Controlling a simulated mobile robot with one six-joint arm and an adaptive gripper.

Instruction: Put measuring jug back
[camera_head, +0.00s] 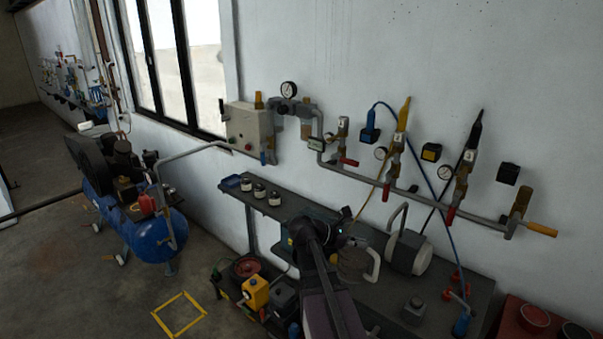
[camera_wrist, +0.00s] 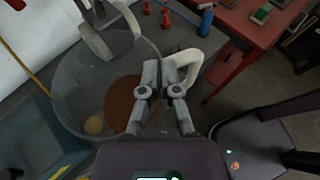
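The measuring jug is a clear, wide vessel with a white handle (camera_head: 373,265), on or just above the dark bench near its middle. In the wrist view the clear jug (camera_wrist: 75,85) fills the left, with its handle (camera_wrist: 190,58) at the right. My gripper (camera_head: 345,240) is at the jug's left side in the head view. In the wrist view its fingertips (camera_wrist: 160,68) are close together at the jug's rim, where the handle begins. I cannot tell whether they grip the handle. A brown disc and a small yellow ball show through the jug.
A white-grey cylinder with a handle (camera_head: 408,252) stands close right of the jug. Several small jars (camera_head: 260,191) stand on the shelf at left. Pipes with valves (camera_head: 390,187) run along the wall above. A red table (camera_head: 510,330) is at lower right.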

